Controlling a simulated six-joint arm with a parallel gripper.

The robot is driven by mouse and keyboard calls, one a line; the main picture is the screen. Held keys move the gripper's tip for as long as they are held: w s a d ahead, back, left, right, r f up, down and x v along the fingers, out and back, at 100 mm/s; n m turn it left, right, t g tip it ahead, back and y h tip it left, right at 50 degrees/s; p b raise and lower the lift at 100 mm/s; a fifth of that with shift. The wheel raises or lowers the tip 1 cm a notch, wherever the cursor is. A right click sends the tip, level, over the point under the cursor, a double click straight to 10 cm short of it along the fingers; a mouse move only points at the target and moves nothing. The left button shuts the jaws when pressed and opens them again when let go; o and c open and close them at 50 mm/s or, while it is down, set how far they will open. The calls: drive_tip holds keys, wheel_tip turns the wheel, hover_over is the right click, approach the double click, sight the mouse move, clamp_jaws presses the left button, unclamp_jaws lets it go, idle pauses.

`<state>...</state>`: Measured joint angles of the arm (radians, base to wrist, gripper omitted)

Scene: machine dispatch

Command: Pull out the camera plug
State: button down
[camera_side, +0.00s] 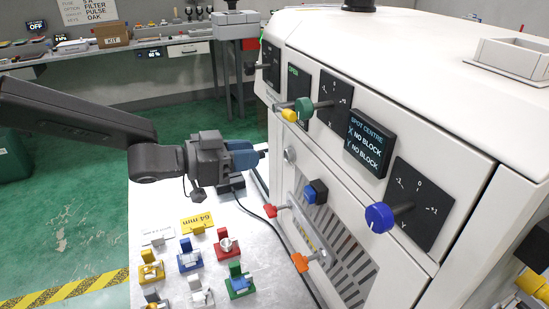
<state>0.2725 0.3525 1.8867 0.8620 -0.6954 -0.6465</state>
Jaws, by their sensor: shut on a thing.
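My gripper (247,155) is left of the white machine, above the metal table, with its blue-grey jaws pointing right at the machine's near-left face. The jaws are shut on the camera plug (262,153), of which only a small dark end shows at the jaw tips. The jaws hide the rest of it. I cannot tell whether the plug is still seated in the machine. A black cable (245,207) runs over the table below my gripper and along the foot of the machine.
Several coloured blocks and holders (190,260) stand on the metal table (150,205) below my gripper.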

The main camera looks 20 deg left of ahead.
drive_tip(key=shift+r, duration=3.4)
